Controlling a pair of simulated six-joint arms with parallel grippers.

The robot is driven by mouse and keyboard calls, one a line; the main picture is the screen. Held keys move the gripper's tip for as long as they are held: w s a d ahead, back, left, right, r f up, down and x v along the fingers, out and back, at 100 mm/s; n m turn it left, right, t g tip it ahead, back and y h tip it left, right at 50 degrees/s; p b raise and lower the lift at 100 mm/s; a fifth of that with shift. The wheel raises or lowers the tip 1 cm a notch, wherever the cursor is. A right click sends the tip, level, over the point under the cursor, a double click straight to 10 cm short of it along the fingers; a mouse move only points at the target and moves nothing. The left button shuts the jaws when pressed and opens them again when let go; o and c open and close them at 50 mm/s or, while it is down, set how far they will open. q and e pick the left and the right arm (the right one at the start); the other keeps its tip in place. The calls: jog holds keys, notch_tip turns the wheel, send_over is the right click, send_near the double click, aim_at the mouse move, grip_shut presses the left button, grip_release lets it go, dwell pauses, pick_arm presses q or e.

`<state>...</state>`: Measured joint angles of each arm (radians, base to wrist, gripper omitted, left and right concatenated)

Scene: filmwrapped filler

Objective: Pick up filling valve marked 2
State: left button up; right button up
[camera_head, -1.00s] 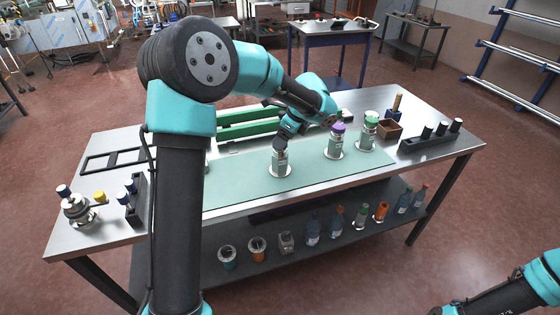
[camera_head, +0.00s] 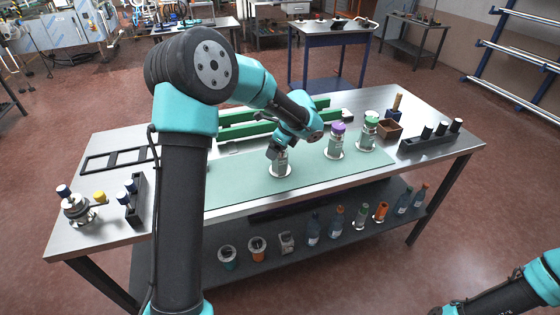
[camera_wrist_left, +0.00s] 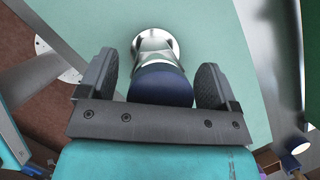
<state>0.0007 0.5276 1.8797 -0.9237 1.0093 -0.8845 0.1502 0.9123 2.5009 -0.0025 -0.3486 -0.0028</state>
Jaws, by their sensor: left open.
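A pale bottle-like item (camera_head: 280,168) stands upright on a white disc on the green mat (camera_head: 235,184). In the left wrist view its dark blue cap (camera_wrist_left: 161,85) sits between the two fingers of my left gripper (camera_wrist_left: 160,88), which is open with gaps on both sides. In the head view that gripper (camera_head: 277,152) is down at the item's top and partly hides it. A purple-capped item (camera_head: 335,143) and a green-capped item (camera_head: 367,133) stand to its right. I cannot read a number 2 on any. My right arm's end (camera_head: 460,306) is at the bottom right corner, cut off.
Green rails (camera_head: 250,125) lie behind the mat. A brown box (camera_head: 388,129) and a black rack (camera_head: 430,138) stand at the right. A metal fitting (camera_head: 78,208) and another black rack (camera_head: 136,203) stand at the left. Several bottles are on the lower shelf (camera_head: 275,272).

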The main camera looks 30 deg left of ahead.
dwell(0.4)
pick_arm(q)
grip_shut()
dwell(0.7)
